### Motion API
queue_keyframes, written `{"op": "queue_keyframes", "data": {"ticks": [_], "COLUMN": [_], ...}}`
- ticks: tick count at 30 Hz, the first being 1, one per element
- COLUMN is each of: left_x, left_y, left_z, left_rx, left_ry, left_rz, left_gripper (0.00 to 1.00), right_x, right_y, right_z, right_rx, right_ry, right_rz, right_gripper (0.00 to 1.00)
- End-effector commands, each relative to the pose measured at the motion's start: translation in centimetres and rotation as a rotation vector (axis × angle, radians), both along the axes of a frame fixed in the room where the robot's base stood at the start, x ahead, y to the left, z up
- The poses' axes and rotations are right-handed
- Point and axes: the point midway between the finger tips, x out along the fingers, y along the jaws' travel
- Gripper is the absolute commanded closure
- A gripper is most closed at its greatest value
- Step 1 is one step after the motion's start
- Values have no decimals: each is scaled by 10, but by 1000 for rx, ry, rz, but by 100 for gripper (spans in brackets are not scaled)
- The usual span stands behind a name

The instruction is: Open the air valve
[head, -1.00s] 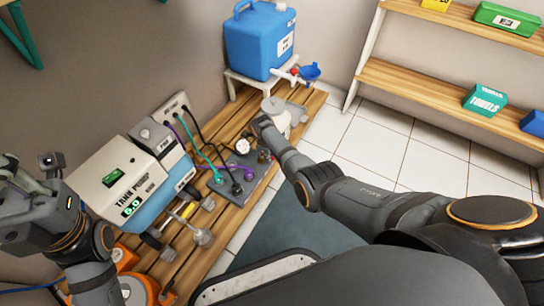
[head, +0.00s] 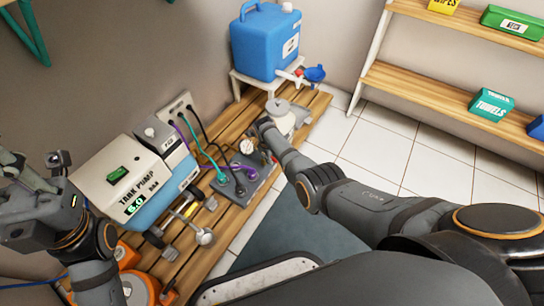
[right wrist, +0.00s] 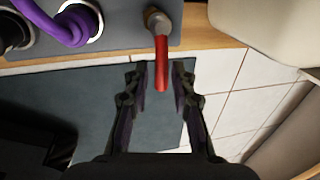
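The air valve appears in the right wrist view as a red lever (right wrist: 161,62) on a brass fitting (right wrist: 158,20) at the edge of a grey panel. The lever points down the picture toward my right gripper (right wrist: 160,80). Its two fingers stand apart, one on each side of the lever's end, with visible gaps. In the head view my right gripper (head: 266,152) is at the panel's far right edge, and the lever is mostly hidden there. My left gripper (head: 32,170) is at the far left, away from the panel; its finger opening is unclear.
The grey panel (head: 240,188) carries a gauge (head: 247,147) and purple, teal and black hoses. A tank pump box (head: 125,185) stands left of it on the wooden bench (head: 222,115). A blue water container (head: 265,45) is behind. The tiled floor (head: 390,150) at right is clear.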

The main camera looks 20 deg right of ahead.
Motion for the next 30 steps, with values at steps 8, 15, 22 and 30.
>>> {"op": "queue_keyframes", "data": {"ticks": [8, 15, 22, 30], "left_x": [0, 0, 0, 0], "left_y": [0, 0, 0, 0], "left_z": [0, 0, 0, 0], "left_rx": [0, -2, -1, 0], "left_ry": [-1, 2, 1, 1], "left_rz": [0, 0, 0, 0], "left_gripper": [79, 79, 79, 79], "right_x": [1, 1, -5, -12], "right_y": [0, 2, 9, 17], "right_z": [1, 11, 53, 106], "right_rx": [0, 0, 0, 0], "right_ry": [-2, -6, -7, -3], "right_rz": [2, 3, 1, 3], "right_gripper": [63, 63, 63, 63]}}
